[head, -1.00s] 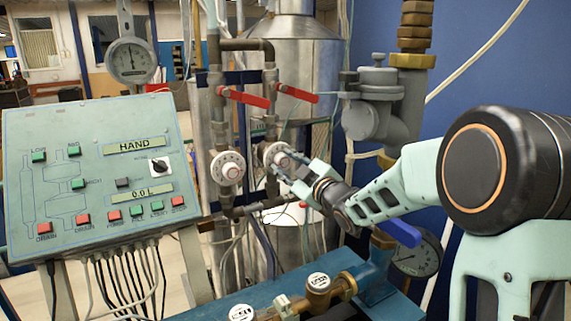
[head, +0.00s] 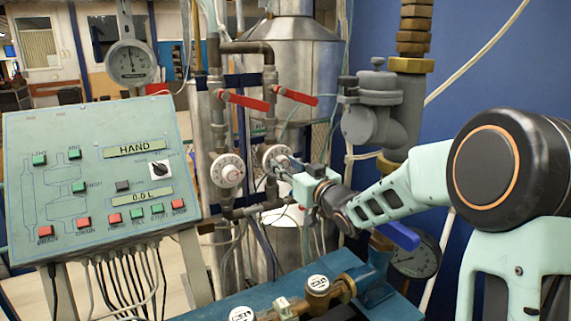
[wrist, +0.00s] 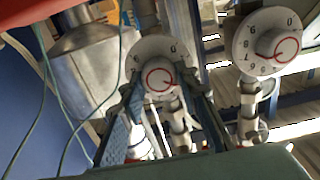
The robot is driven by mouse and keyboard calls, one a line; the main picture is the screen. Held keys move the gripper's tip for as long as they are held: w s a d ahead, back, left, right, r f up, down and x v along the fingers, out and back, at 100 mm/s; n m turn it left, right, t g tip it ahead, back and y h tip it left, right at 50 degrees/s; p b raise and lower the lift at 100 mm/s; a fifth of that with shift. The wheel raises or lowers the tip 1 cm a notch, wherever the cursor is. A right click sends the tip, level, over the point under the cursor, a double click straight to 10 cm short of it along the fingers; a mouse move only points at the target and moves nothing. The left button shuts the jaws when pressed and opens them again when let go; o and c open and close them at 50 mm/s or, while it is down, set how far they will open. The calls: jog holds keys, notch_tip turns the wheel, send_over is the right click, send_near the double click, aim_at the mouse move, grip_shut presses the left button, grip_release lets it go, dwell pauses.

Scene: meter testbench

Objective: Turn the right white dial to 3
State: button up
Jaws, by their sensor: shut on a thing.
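The right white dial (head: 271,156) is on the right vertical pipe, below a red lever. My gripper (head: 284,161) reaches it from the right and is shut on its centre knob. In the wrist view the same dial (wrist: 143,50) is at upper centre, with my gripper's fingers (wrist: 162,92) on either side of its red-ringed knob. The fingers and knob hide the dial's lower part, and I cannot read its setting. The left white dial (head: 227,170) is free on the neighbouring pipe; in the wrist view it is at upper right (wrist: 266,42).
Two red levers (head: 243,100) stick out above the dials. A control panel (head: 100,238) with buttons stands at the left. A grey valve body (head: 372,125) and a blue-handled valve (head: 400,236) are close to my arm. Blue pipework (head: 215,310) runs below.

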jog(key=shift+m+p, duration=0.3)
jog(key=shift+m, duration=0.7)
jog(key=shift+f, duration=0.1)
jog(key=o, duration=1.2)
jog(key=shift+c, duration=0.2)
jog(key=v, duration=1.2)
